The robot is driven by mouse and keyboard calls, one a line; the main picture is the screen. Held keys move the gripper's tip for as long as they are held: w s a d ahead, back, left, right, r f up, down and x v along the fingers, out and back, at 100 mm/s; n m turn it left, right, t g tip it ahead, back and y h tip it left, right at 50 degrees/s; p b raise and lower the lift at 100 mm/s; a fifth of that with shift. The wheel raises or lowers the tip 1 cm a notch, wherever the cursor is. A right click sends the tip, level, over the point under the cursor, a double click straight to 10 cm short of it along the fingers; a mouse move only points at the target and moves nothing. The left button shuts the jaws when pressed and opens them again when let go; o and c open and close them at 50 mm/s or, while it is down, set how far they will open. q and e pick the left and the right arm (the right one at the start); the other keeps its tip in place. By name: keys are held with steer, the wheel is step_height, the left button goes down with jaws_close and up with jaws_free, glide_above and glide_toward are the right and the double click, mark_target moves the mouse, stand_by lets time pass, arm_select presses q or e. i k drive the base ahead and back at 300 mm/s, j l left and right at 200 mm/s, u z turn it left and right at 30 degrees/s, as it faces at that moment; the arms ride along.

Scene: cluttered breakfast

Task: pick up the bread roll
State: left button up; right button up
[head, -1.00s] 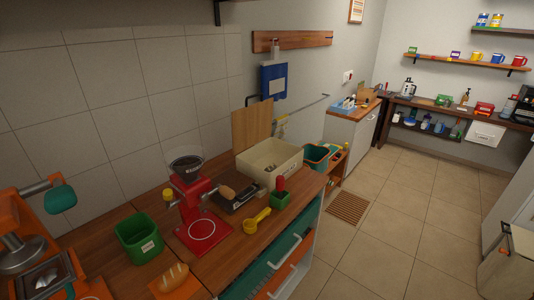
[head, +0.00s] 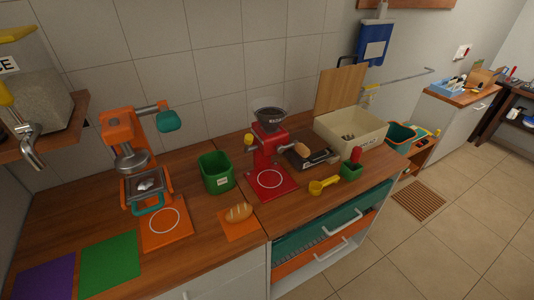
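The bread roll (head: 239,212) is a golden-brown loaf with pale slashes on top. It lies on an orange square mat (head: 238,230) near the front edge of the wooden counter. Nothing covers it. Neither of my grippers shows in the head view.
An orange press machine (head: 128,150) stands left of the roll, a green bin (head: 215,172) behind it. A red grinder (head: 268,155), yellow scoop (head: 322,186) and cream box (head: 350,132) are to the right. Green (head: 110,262) and purple (head: 45,279) mats lie bare at front left.

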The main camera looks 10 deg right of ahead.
mark_target(349, 138)
steer(key=i+l+u, duration=0.2)
steer(key=l, duration=0.75)
steer(key=l+u, duration=0.2)
steer(key=l, duration=0.7)
